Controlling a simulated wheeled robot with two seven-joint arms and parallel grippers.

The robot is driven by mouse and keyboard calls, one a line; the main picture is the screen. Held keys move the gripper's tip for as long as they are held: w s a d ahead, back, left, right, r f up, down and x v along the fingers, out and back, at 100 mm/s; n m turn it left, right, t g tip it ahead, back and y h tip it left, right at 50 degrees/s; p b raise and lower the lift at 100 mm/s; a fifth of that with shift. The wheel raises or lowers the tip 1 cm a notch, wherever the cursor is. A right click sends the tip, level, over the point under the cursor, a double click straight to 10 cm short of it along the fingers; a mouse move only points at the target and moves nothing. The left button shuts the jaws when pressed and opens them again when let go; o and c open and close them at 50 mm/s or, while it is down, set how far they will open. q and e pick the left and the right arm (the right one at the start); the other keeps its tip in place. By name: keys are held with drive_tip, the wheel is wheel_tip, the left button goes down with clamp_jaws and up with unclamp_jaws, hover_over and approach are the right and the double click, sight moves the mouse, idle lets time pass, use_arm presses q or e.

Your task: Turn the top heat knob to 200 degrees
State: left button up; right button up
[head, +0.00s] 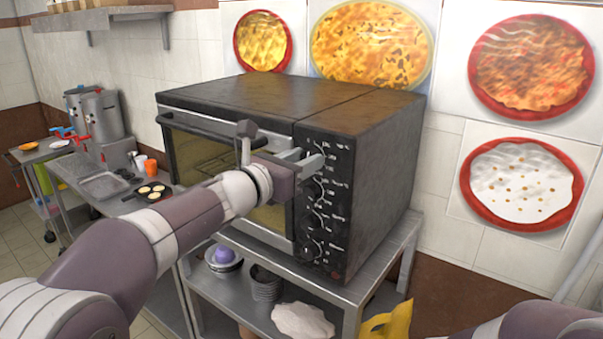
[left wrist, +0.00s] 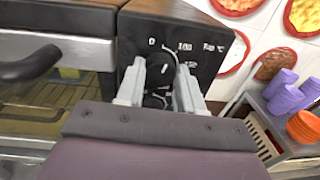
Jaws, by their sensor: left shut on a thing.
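The toaster oven (head: 375,155) is black and stands on a metal cart, with a column of dark knobs on the right of its front. My left gripper (head: 303,163) is at the top of that column and covers most of the top knob in the head view. In the left wrist view, the top heat knob (left wrist: 158,101) is black, and the fingers of my left gripper (left wrist: 160,92) are shut on it from both sides. White markings such as 0, 100 and °C show on the panel above it. I cannot tell its exact setting. My right gripper is out of view.
The oven door handle (left wrist: 32,64) is left of my gripper in the left wrist view. Lower knobs (head: 315,219) sit below the top one. The cart (head: 345,293) holds bowls underneath. Purple cups (left wrist: 284,95) stand at the right in the wrist view.

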use_arm(q)
drive_tip(key=m+b, duration=0.7)
drive_tip(key=m, duration=0.3)
drive_tip(key=m+y+b, duration=0.1)
drive_tip(key=m+b, duration=0.7)
drive_tip(key=m, duration=0.2)
drive_tip(key=shift+s+d+f, duration=0.1)
drive_tip(key=shift+d+f, duration=0.05)
drive_tip(key=shift+m, duration=0.3)
idle(0.3)
drive_tip(key=o, duration=1)
drive_tip(key=shift+t, duration=0.3)
drive_tip(key=shift+o, duration=0.2)
drive_tip(key=shift+s+b, duration=0.1)
drive_tip(key=shift+b, duration=0.2)
